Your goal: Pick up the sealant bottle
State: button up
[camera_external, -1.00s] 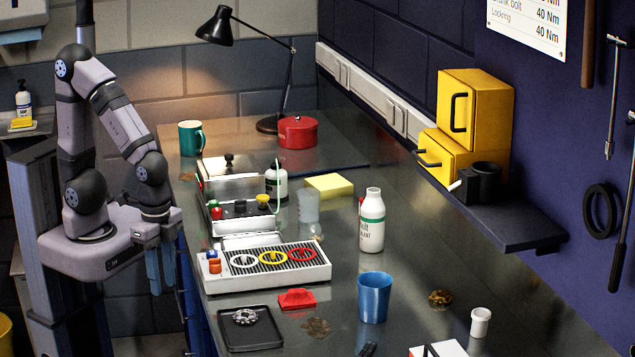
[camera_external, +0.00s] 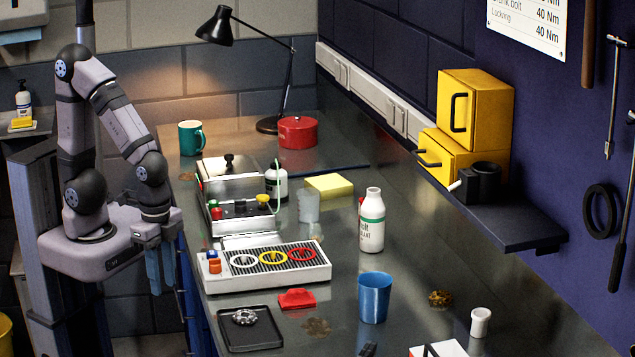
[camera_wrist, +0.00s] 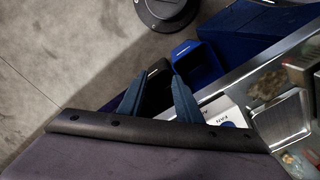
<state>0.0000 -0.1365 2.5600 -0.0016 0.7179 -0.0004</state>
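A tall white bottle (camera_external: 371,228) with a green band, its small lettering only partly legible, stands upright on the bench in the external view; it looks like the sealant bottle. A second, smaller white bottle (camera_external: 276,185) with a dark label stands farther back, beside the metal box. My gripper (camera_external: 160,270) hangs pointing down off the bench's left edge, well apart from both bottles. In the wrist view its two blue fingers (camera_wrist: 158,95) stand apart with nothing between them. I cannot make out the tall bottle in the wrist view.
Between my gripper and the tall bottle are a white panel with coloured rings (camera_external: 263,270), a black tray (camera_external: 250,338) and a red block (camera_external: 297,299). A blue cup (camera_external: 374,297) stands in front of the bottle. A yellow block (camera_external: 329,186) lies behind it.

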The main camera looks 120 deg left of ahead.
jog(key=o, duration=0.8)
